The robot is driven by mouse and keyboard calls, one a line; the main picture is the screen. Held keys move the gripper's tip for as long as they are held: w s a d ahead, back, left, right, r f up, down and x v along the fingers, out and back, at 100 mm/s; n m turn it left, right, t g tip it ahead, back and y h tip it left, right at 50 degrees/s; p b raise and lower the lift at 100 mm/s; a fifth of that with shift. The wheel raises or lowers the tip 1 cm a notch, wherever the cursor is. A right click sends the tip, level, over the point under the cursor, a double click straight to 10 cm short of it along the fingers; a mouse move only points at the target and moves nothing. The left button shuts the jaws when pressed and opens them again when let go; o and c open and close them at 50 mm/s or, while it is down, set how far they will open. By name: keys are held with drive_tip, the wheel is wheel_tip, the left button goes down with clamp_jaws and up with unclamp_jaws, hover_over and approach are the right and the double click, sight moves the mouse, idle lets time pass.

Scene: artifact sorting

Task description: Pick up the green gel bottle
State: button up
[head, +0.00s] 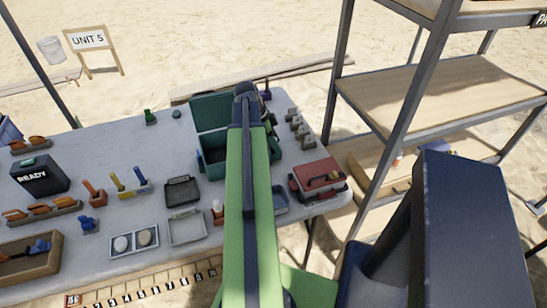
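A small green object (150,117), which looks like the green gel bottle, stands near the far edge of the grey table, left of the open teal case. It is too small to make out its cap or label. My green and black arm reaches up the middle of the picture and covers part of the teal case. No fingertips of my gripper show; they are hidden behind the arm or out of the picture. The space around the green object looks clear of my arm.
The open teal case (210,108) stands right of the green object. A small dark round item (177,114) lies close beside it. A red case (318,174), black tray (182,191) and READY box (40,176) are on the table (100,143). Shelves (440,92) stand at right.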

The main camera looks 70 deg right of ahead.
drive_tip(key=shift+r, duration=0.1)
clamp_jaws()
idle(0.3)
